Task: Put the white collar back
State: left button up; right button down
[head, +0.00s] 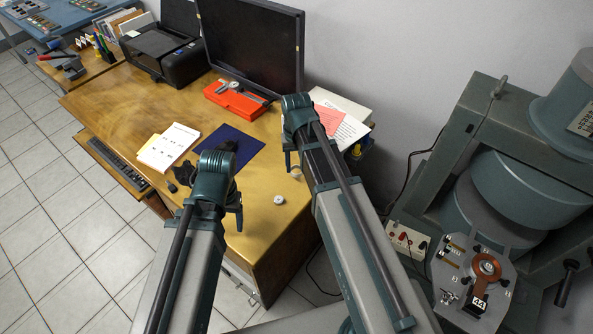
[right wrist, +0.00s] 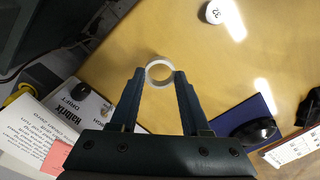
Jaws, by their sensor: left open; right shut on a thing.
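The white collar (right wrist: 160,72), a small pale ring, sits between the fingertips of my right gripper (right wrist: 159,80) in the right wrist view. In the head view the collar (head: 296,173) shows just below my right gripper (head: 290,157), over the right part of the wooden desk. The right gripper is shut on it. My left gripper (head: 230,200) is over the desk's front, largely hidden by its own wrist; it is open, and nothing shows in it. The grey-green magnet (head: 530,195) stands at the right, with a copper-coloured piece (head: 487,268) on its front plate.
A white round piece (head: 279,200) with a dark mark lies on the desk (head: 110,105). Also there are a blue mat (head: 250,150), papers (head: 168,146), a red case (head: 235,98), a monitor (head: 250,45) and a printer (head: 162,50). A white box (head: 407,240) sits beside the magnet.

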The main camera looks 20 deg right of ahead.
aim_at(297, 179)
pick_arm(q)
jog(key=shift+d+f+b, duration=0.1)
jog(key=shift+f+b, duration=1.05)
jog(key=shift+f, duration=0.35)
pick_arm(e)
jog(key=shift+f, duration=1.5)
jog(key=shift+f, duration=0.1)
pick_arm(q)
jog(key=shift+f, duration=0.2)
pick_arm(e)
jog(key=shift+f, duration=0.15)
pick_arm(q)
jog(key=shift+r, duration=0.1)
pick_arm(e)
jog(key=shift+c, duration=1.9)
grip_release()
notch_tip(297, 179, up, 13)
jog(key=p, duration=1.2)
pick_arm(q)
notch_tip(297, 179, up, 12)
jog(key=shift+r, duration=0.15)
pick_arm(e)
jog(key=s+a+n+h, duration=0.1)
jog(key=s+a+n, duration=0.4)
jog(key=s+a, duration=0.5)
jog(key=s, duration=0.4)
jog(key=shift+s+a+f, duration=0.15)
jog(key=shift+s+a, duration=0.05)
